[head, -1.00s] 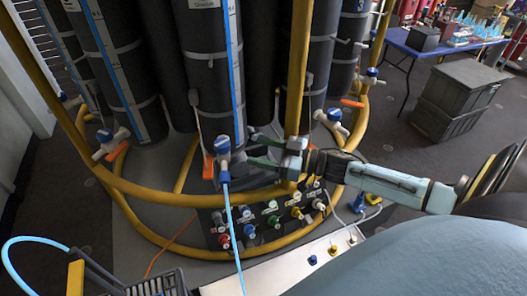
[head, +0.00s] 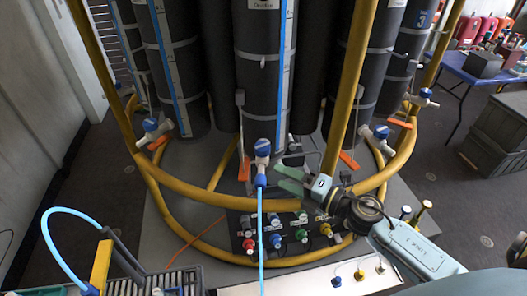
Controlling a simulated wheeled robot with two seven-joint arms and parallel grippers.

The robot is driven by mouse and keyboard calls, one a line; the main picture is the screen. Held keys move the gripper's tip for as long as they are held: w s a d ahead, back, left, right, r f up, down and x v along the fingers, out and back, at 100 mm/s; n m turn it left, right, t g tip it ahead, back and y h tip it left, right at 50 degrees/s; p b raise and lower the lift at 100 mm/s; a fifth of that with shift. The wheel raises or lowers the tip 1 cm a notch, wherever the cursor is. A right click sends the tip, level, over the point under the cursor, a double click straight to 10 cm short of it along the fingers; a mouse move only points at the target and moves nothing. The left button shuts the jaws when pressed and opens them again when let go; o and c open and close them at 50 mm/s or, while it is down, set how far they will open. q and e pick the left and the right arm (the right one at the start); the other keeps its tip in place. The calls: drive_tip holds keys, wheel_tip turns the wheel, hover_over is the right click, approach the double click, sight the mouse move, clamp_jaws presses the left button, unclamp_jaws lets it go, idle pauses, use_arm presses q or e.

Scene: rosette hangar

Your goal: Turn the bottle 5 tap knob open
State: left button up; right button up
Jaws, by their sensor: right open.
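The front middle dark bottle (head: 262,70) has a tap with a blue knob (head: 262,147) on a white body. A light blue hose (head: 261,225) hangs down from the tap. I cannot read a number 5 on any bottle, so I cannot tell for sure which tap is bottle 5's. My right gripper (head: 281,177) is open and empty. Its green fingers point left, just right of this tap and slightly below the knob. I cannot tell whether a finger touches the tap. My left gripper is not in view.
A yellow rail frame (head: 200,194) rings the bottles, with an upright (head: 352,85) just right of the gripper. Below is a panel with several coloured knobs (head: 302,235). More blue-knobbed taps (head: 152,125) sit left and right. A grey crate (head: 180,283) stands at lower left.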

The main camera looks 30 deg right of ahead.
sight(267, 153)
drive_tip(key=w+n+h, duration=0.1)
drive_tip(key=w+n, duration=0.3)
drive_tip(key=w+n+t+h, duration=0.1)
drive_tip(key=w+n+h, duration=0.1)
drive_tip(key=w+n, duration=0.1)
drive_tip(key=w+a+r+n+t+h, duration=0.1)
drive_tip(key=w+n, duration=0.3)
drive_tip(key=shift+w+r+n+h, duration=0.1)
drive_tip(key=shift+w+n+h, duration=0.2)
drive_tip(key=shift+w+n, duration=0.1)
drive_tip(key=shift+s, duration=0.1)
